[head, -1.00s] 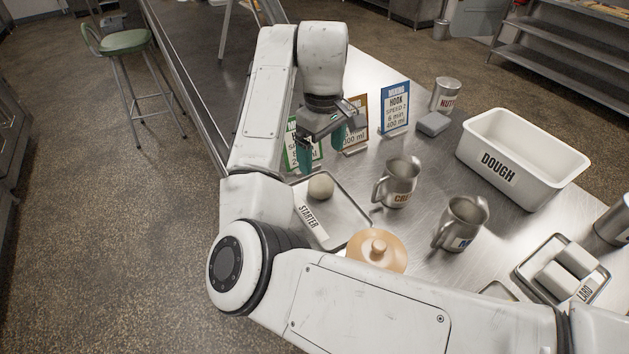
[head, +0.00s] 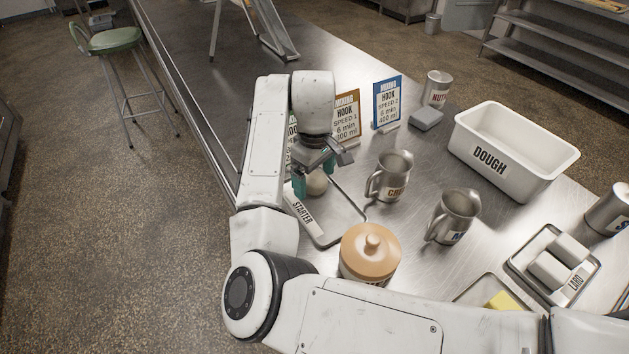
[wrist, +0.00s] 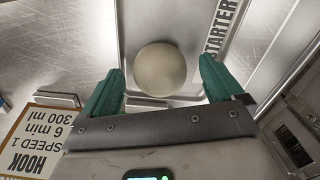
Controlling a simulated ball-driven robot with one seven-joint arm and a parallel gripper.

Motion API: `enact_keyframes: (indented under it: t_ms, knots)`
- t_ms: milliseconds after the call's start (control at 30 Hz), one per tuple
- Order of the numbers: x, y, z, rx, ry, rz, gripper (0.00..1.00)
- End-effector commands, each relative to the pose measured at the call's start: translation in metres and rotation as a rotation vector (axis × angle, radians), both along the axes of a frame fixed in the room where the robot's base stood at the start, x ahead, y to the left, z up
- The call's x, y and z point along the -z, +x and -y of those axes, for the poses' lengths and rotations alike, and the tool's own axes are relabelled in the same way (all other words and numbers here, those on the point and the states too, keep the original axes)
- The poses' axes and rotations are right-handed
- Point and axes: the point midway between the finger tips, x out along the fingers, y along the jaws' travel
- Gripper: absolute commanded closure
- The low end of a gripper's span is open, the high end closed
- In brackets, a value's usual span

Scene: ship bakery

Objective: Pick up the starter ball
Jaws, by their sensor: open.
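The starter ball (head: 317,183) is a pale round lump on a shallow metal tray (head: 345,220) labelled STARTER. In the wrist view the ball (wrist: 160,70) lies just beyond and between the fingertips, with a gap on each side. My gripper (head: 314,187) is open over the tray, its green fingers pointing down around the ball in the head view. The fingers also show in the wrist view (wrist: 160,85). The gripper partly hides the ball's upper side in the head view. I cannot tell the exact height of the fingertips over the tray.
Hook cards (head: 346,116) stand just behind my gripper, close to it. A metal jug (head: 392,176) stands right of the tray, with another jug (head: 455,214) beyond. A lidded crock (head: 370,254) is in front. The white DOUGH tub (head: 515,165) is at the right.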

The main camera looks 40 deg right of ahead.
Motion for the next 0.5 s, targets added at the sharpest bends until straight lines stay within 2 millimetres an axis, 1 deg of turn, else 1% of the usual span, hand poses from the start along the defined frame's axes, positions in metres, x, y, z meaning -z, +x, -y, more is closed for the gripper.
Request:
enact_keyframes:
  t_ms: [33,67,500]
  knots:
    - [-0.0001,0.0001,0.0,0.0,0.0,0.0,0.09]
    - [-0.0001,0.0,0.0,0.0,0.0,0.0,0.12]
    - [-0.0004,0.0001,-0.0001,0.0,0.0,0.0,0.54]
